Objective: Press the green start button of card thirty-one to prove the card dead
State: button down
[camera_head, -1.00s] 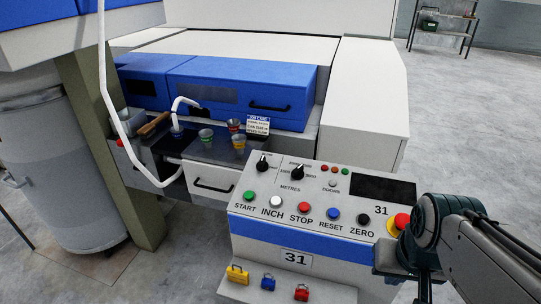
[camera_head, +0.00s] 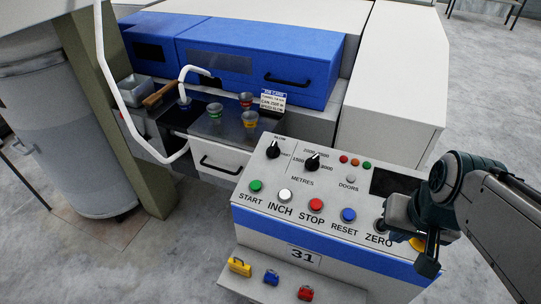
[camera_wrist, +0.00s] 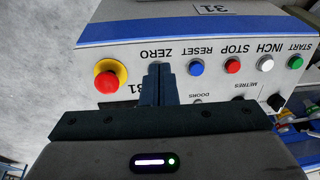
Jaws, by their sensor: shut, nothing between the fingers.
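The green start button (camera_head: 256,186) is at the left end of the button row on card thirty-one's sloped control panel (camera_head: 262,212), above the word START. In the wrist view, which is upside down, the green button (camera_wrist: 296,62) is at the far right. My gripper (camera_wrist: 157,68) is shut and empty, its fingertips over the ZERO button, at the other end of the row from START. In the head view my gripper (camera_head: 428,262) covers the panel's right end. A white inch button (camera_head: 285,195), red stop button (camera_head: 316,205) and blue reset button (camera_head: 348,215) lie between.
A red emergency knob on yellow (camera_wrist: 109,80) is beside my fingers. Two black selector knobs (camera_head: 312,162) stand above the buttons. Yellow, blue and red padlocks (camera_head: 271,277) sit on the ledge below. A notice card (camera_head: 271,102) and small cups (camera_head: 250,119) stand behind the panel.

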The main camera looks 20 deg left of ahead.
jog(key=w+a+m+y+p, duration=0.3)
jog(key=w+a+y, duration=0.1)
jog(key=a, duration=1.2)
jog(key=w+a+m+g+y+p, duration=0.1)
jog(key=w+a+m+y+p, duration=0.2)
jog(key=a, duration=1.3)
jog(key=w+y, duration=0.1)
jog(key=w, duration=0.2)
jog(key=shift+w+a+g, duration=0.2)
jog(key=shift+a+g, duration=0.1)
jog(key=shift+f, duration=0.1)
jog(key=b, duration=0.6)
send_over(258, 188)
jog(key=f, duration=0.7)
jog(key=shift+s+f, duration=0.25)
jog(key=shift+f, duration=0.05)
jog(key=shift+w+f, duration=0.2)
jog(key=shift+f, duration=0.15)
jog(key=shift+b, duration=0.3)
jog(key=shift+f+b, duration=0.4)
jog(key=shift+b, duration=0.1)
